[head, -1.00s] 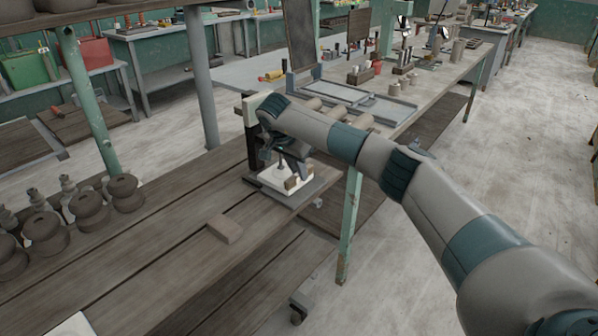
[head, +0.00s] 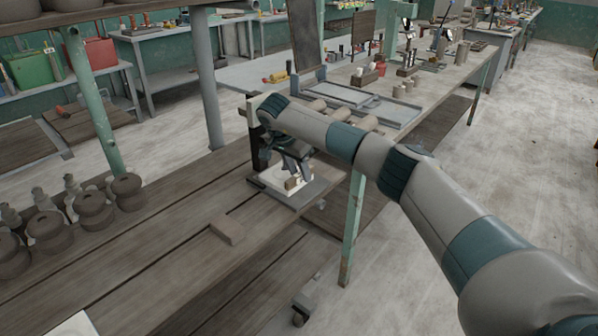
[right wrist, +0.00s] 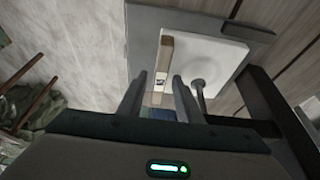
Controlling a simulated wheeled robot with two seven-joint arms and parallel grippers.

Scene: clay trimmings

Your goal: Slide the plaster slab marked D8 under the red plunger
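A white slab (head: 272,177) lies on a grey base plate (head: 308,193) at the bench end, below a dark upright stand (head: 257,135). In the right wrist view the slab (right wrist: 222,58) carries a wooden strip (right wrist: 164,65) along one edge, with a small label too small to read. A round grey piece (right wrist: 204,78) with a dark rod is over the slab; no red shows on it. My right gripper (right wrist: 159,78) is open, its fingers on either side of the strip's near end with gaps. It hides part of the slab in the head view (head: 295,172). My left gripper is out of view.
A tan block (head: 228,230) lies on the slatted bench, and several dark clay pots (head: 95,208) stand at its left. A white corner (head: 75,325) shows at the bottom left.

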